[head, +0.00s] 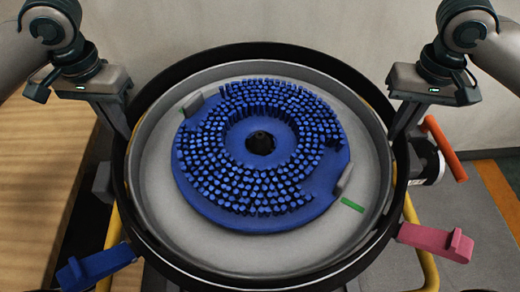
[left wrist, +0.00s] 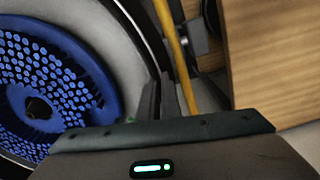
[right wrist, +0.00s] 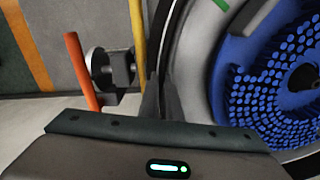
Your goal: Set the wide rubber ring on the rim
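The wide rubber ring (head: 262,52) is a large black band encircling the grey round tank, and I cannot tell whether it rests on the rim (head: 140,150) or sits slightly above it. My left gripper (head: 122,125) is at the ring's left side, its fingers closed about the band; the band also runs to the fingers in the left wrist view (left wrist: 150,42). My right gripper (head: 398,125) is at the right side, its fingers likewise close together on the band. The fingertips are partly hidden.
A blue bristled disc (head: 215,205) lies inside the tank, with green marks beside it. A blue lever (head: 95,266) and a pink lever (head: 437,240) stick out at the front. An orange handle (head: 444,149) is at right. A wooden surface (head: 40,190) is at left.

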